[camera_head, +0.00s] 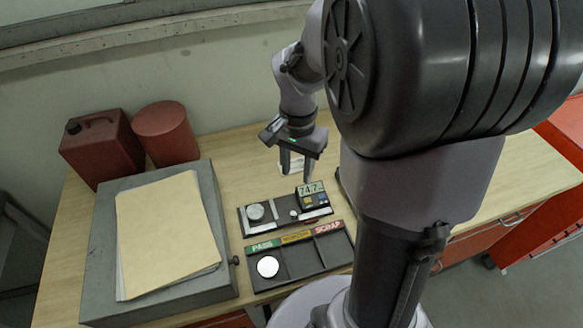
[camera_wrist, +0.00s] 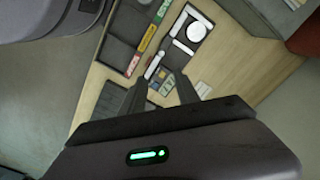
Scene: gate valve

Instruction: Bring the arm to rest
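My gripper (camera_head: 296,175) hangs above the table, behind the dark measuring device, with its two fingers apart. In the wrist view my gripper (camera_wrist: 160,80) also shows spread fingers with nothing held between them. My arm is raised and bent, and its thick upper part fills the right of the head view. The measuring device (camera_head: 282,214) has a small display (camera_head: 311,188) that appears to read 74.7. A pale round disc (camera_head: 256,211) sits at its left end.
A dark sorting tray (camera_head: 300,266) with green, yellow and red labels lies in front; a white disc (camera_head: 268,266) is in its green-labelled compartment. A grey case (camera_head: 101,257) bears folders (camera_head: 168,235). A red can (camera_head: 102,148) and red cylinder (camera_head: 166,133) stand behind.

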